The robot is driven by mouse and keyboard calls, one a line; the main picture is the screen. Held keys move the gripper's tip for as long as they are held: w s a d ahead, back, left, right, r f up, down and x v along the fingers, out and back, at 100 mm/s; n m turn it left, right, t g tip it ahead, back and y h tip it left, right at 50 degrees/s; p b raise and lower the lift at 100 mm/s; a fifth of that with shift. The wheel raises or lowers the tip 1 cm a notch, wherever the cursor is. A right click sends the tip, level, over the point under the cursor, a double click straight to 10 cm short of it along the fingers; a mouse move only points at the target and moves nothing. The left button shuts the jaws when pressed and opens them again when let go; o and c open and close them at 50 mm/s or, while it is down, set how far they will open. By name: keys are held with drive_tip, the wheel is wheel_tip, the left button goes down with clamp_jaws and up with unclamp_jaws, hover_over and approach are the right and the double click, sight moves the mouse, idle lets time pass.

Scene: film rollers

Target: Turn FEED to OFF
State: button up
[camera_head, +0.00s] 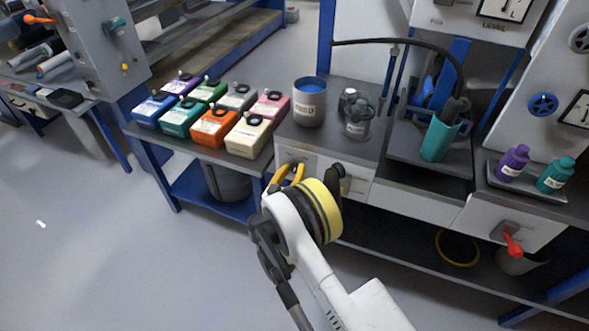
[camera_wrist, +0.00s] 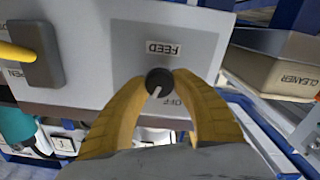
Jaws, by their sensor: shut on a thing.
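The FEED knob (camera_wrist: 158,78) is a small round black dial with a white pointer line, on a light grey panel (camera_wrist: 90,60). In the wrist view its FEED label (camera_wrist: 164,48) reads upside down. The pointer slants to the lower left, while the OFF mark (camera_wrist: 172,101) sits at the lower right, so they are apart. My gripper (camera_wrist: 159,84) has its yellow fingers shut on the knob, one on each side. In the head view my gripper (camera_head: 290,173) is at the front panel of the bench, and the knob is hard to make out.
A dark block with a yellow handle (camera_wrist: 16,52) is on the same panel, to the left in the wrist view. A cream box marked CLEANER (camera_wrist: 275,76) is at the right. Several coloured boxes (camera_head: 210,127) and a grey pot (camera_head: 309,106) stand on the benches. Open floor is at left.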

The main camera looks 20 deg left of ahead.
sight(297, 142)
drive_tip(key=n, duration=0.5)
drive_tip(key=shift+w+n, duration=0.1)
drive_tip(key=shift+n, duration=2.4)
drive_tip(key=o, duration=1.2)
drive_tip(key=shift+f, duration=0.1)
wheel_tip(297, 142, up, 9)
drive_tip(key=shift+d+r, duration=0.15)
drive_tip(key=shift+r, duration=0.4)
